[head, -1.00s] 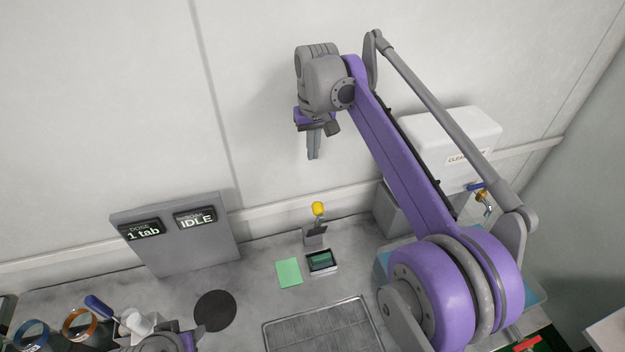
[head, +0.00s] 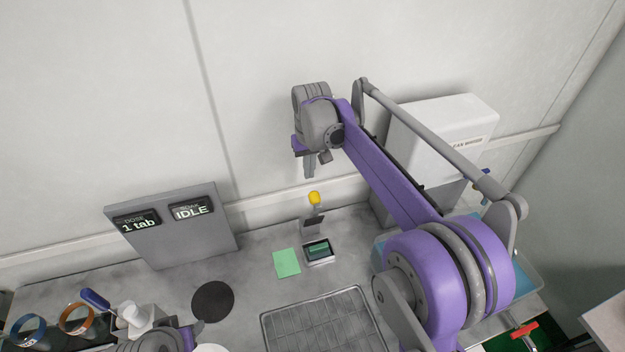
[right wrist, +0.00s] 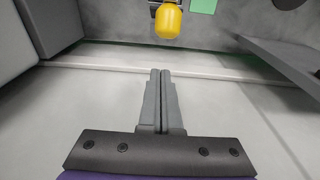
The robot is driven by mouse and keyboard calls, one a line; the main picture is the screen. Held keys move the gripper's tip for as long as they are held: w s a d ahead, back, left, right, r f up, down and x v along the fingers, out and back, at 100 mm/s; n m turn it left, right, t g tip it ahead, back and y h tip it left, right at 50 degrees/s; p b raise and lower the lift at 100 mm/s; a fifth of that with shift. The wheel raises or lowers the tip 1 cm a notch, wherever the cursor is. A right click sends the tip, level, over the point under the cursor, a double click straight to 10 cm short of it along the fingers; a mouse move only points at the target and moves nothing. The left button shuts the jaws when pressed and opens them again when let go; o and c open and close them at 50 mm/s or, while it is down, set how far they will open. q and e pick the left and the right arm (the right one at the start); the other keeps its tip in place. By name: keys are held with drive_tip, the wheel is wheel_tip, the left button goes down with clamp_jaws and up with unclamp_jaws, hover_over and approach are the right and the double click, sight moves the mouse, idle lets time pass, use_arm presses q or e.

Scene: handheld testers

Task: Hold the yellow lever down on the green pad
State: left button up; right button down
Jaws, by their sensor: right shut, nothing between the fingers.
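The yellow lever (head: 314,198) has a rounded yellow knob and stands up from a small grey base at the back of the bench; its knob also shows in the right wrist view (right wrist: 168,22). The flat green pad (head: 286,262) lies on the bench in front and to the left of it, and its edge shows in the right wrist view (right wrist: 203,6). My right gripper (head: 309,174) is shut and empty, pointing down above the knob and apart from it. Part of my left gripper (head: 185,336) shows at the bottom edge; its fingers are unclear.
A small device with a green screen (head: 318,250) sits in front of the lever. A grey panel (head: 172,228) reading "1 tab" and "IDLE" stands left. A black disc (head: 212,302) and a metal grate (head: 325,325) lie in front. A white box (head: 445,135) is at right.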

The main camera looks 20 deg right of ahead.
drive_tip(key=shift+s+f, duration=0.2)
drive_tip(key=shift+s, duration=0.55)
drive_tip(key=shift+s+f, duration=0.2)
drive_tip(key=shift+s, duration=0.55)
drive_tip(key=shift+s, duration=0.1)
